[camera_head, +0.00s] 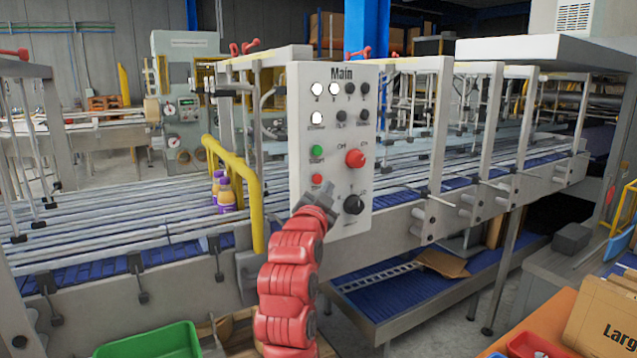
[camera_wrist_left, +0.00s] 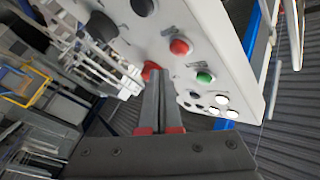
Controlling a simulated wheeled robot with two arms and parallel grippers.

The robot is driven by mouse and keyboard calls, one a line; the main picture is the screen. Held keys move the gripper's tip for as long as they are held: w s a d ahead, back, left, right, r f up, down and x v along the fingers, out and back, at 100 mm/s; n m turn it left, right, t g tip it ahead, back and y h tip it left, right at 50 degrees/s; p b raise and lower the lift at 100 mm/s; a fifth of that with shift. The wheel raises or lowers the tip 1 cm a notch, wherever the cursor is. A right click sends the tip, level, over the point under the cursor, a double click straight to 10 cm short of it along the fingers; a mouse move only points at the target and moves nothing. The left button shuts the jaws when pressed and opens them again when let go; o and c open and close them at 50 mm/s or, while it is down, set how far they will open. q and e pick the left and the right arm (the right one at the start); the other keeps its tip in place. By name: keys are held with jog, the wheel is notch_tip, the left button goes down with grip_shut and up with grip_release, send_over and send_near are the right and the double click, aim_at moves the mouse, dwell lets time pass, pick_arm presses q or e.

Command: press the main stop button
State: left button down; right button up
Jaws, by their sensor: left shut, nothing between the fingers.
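The grey control panel headed "Main" (camera_head: 335,130) stands upright at the middle of the head view. A small red button (camera_head: 317,180) sits at its lower left, below a green button (camera_head: 317,151); in the left wrist view this red button (camera_wrist_left: 180,47) is clear of the fingers. A red knob (camera_head: 355,158) is to the right and a black knob (camera_head: 353,204) below it. My left gripper (camera_head: 325,194) is shut and empty, in front of the panel just below the small red button. In the wrist view its fingertips (camera_wrist_left: 158,71) overlap the red knob (camera_wrist_left: 149,68). Contact cannot be told.
A yellow guard rail (camera_head: 240,185) stands just left of the panel. The conveyor (camera_head: 110,245) runs behind it, with purple-and-yellow bottles (camera_head: 223,192) on it. A green bin (camera_head: 150,342) is at the bottom left, and a cardboard box (camera_head: 605,320) at the bottom right.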

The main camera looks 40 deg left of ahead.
pick_arm(q)
jog(key=shift+s+d+b, duration=0.2)
jog(key=shift+s+d, duration=0.15)
jog(key=shift+d, duration=0.45)
jog(key=shift+s+d+b, duration=0.15)
jog(key=shift+s+d, duration=0.2)
jog(key=shift+d, duration=0.45)
